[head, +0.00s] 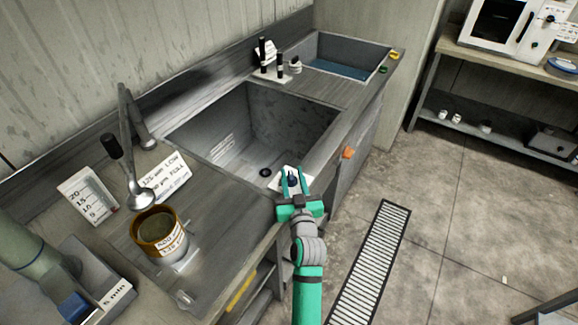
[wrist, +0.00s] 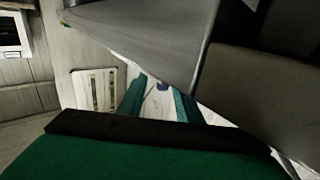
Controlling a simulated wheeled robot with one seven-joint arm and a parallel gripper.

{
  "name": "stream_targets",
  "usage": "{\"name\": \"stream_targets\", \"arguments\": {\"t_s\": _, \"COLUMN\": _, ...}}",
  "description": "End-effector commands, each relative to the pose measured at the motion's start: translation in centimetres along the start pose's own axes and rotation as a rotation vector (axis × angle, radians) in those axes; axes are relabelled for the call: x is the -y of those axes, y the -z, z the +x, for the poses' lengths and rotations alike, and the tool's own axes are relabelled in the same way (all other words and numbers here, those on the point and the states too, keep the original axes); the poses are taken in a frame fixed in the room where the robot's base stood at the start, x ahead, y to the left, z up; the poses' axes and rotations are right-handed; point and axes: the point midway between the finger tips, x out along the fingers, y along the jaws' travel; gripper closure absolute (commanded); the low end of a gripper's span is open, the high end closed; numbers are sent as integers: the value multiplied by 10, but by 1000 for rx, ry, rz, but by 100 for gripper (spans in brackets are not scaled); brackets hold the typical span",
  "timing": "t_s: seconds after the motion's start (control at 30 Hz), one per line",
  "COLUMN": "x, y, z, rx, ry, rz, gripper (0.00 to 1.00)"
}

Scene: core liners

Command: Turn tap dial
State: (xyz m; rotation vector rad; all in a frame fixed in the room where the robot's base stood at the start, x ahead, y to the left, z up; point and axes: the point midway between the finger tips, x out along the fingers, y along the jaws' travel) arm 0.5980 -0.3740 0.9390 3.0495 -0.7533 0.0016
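A small dark blue dial (head: 292,181) sits on a white plate (head: 282,186) at the front rim of the large sink. My gripper (head: 293,174) is at this dial, with its green fingers apart on either side of it. In the wrist view the blue dial (wrist: 161,85) shows small between the fingertips (wrist: 160,88), with gaps beside it. I cannot tell whether a finger touches it. A metal tap (head: 136,115) stands at the left end of the large sink.
The large sink basin (head: 228,145) is empty. A brown-rimmed pot (head: 160,232), a chrome piece with a black handle (head: 138,196) and label cards stand on the left counter. An orange knob (head: 348,153) is on the sink front. A floor grate (head: 368,265) lies right of my arm.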

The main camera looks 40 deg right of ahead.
Motion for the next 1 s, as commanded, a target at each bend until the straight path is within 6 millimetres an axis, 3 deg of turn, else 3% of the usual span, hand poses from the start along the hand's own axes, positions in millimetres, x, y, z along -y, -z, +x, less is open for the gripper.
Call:
{"name": "stream_targets", "arguments": {"t_s": 0.1, "x": 1, "y": 0, "z": 20, "rx": 0, "ry": 2, "rz": 1, "gripper": 69}}
{"name": "stream_targets", "arguments": {"t_s": 0.3, "x": 3, "y": 0, "z": 39, "rx": 1, "ry": 5, "rz": 0, "gripper": 69}}
{"name": "stream_targets", "arguments": {"t_s": 0.7, "x": 3, "y": 0, "z": 45, "rx": 1, "ry": 4, "rz": 0, "gripper": 69}}
{"name": "stream_targets", "arguments": {"t_s": 0.83, "x": 3, "y": 0, "z": 45, "rx": 1, "ry": 4, "rz": 0, "gripper": 100}}
{"name": "stream_targets", "arguments": {"t_s": 1.0, "x": 3, "y": 0, "z": 45, "rx": 1, "ry": 5, "rz": 0, "gripper": 100}}
